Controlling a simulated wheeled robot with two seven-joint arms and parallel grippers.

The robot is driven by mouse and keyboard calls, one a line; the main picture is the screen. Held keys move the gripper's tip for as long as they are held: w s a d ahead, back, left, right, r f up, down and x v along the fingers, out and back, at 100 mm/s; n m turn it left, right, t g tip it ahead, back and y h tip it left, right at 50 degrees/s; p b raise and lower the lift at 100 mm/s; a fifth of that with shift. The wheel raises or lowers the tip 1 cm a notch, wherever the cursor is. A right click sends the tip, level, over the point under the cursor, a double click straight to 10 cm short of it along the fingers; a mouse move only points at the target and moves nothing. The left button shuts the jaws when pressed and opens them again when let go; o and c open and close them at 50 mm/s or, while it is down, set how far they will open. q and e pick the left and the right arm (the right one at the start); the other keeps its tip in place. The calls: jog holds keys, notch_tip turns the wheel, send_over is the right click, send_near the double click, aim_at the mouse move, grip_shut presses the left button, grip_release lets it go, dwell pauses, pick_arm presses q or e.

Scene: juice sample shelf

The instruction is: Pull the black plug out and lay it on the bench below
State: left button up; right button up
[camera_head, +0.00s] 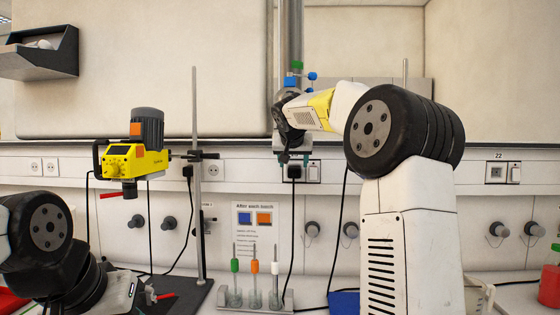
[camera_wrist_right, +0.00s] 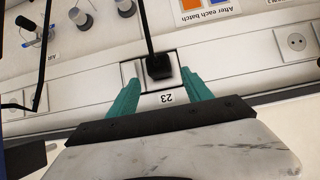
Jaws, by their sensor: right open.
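The black plug (camera_wrist_right: 158,67) sits in a wall socket above the label 23, its cable running off toward the top of the right wrist view. In the head view the plug (camera_head: 294,172) is in the rail along the wall, its cable hanging to the bench. My right gripper (camera_wrist_right: 160,78) is open, with its teal fingers on either side of the plug; no clear contact shows. In the head view the right gripper (camera_head: 293,157) is small and just above the plug. The bench (camera_head: 505,291) is below.
A second black plug (camera_head: 187,171) is farther left on the rail, beside a metal stand (camera_head: 197,200) with a yellow stirrer (camera_head: 133,160). A rack (camera_head: 255,308) with green, orange and white-topped tools stands below. Gas taps (camera_head: 312,229) stick out of the wall.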

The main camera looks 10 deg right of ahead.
aim_at(294, 169)
jog(key=shift+x, duration=3.75)
jog(key=shift+d, duration=0.1)
grip_shut()
